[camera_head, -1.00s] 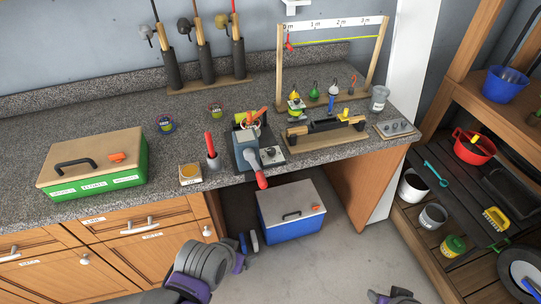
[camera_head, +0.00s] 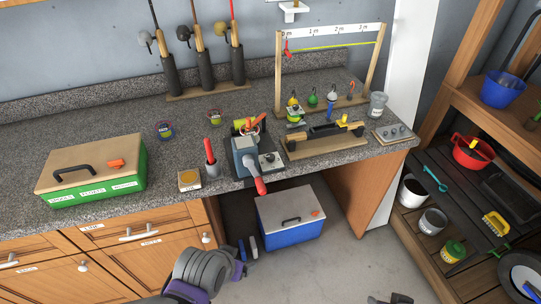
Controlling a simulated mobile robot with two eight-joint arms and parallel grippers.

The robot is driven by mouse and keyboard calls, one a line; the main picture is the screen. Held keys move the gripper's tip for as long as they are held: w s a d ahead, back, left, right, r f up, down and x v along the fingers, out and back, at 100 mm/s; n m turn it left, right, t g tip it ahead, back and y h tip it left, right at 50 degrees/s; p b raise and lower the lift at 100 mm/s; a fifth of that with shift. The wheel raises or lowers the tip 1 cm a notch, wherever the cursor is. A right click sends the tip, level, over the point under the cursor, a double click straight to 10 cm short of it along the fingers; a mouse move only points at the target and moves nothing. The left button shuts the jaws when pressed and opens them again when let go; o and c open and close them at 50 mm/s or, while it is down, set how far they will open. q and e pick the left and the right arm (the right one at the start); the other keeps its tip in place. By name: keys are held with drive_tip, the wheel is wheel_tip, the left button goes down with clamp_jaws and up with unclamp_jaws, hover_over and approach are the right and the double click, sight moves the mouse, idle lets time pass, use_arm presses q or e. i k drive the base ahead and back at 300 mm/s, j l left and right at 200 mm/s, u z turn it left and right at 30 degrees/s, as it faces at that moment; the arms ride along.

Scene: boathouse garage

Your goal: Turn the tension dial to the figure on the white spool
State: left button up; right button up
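A blue-grey winding device (camera_head: 246,158) with a red-ended handle (camera_head: 260,186) stands at the bench's front edge. Beside its base is a pale plate with a small dark knob (camera_head: 270,159), which may be the tension dial; its figures are too small to read. A spool with bright line (camera_head: 243,126) sits behind the device, partly hidden. I cannot make out which spool is white. Grey and purple parts of my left arm show at the bottom, well below the bench; neither gripper's fingers show.
A green box (camera_head: 92,172) stands on the bench at left, a yellow-topped block (camera_head: 189,180) and a red-handled tool (camera_head: 211,158) beside the device. A wooden jig (camera_head: 325,142) and knobbed panel (camera_head: 394,134) lie right. A blue cooler (camera_head: 290,216) is on the floor below.

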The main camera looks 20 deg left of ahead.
sight(269, 157)
drive_tip(key=u, duration=0.8)
drive_tip(key=i+j+z, duration=0.15)
drive_tip(key=i+j+u, duration=0.35)
drive_tip(key=i+j, duration=0.15)
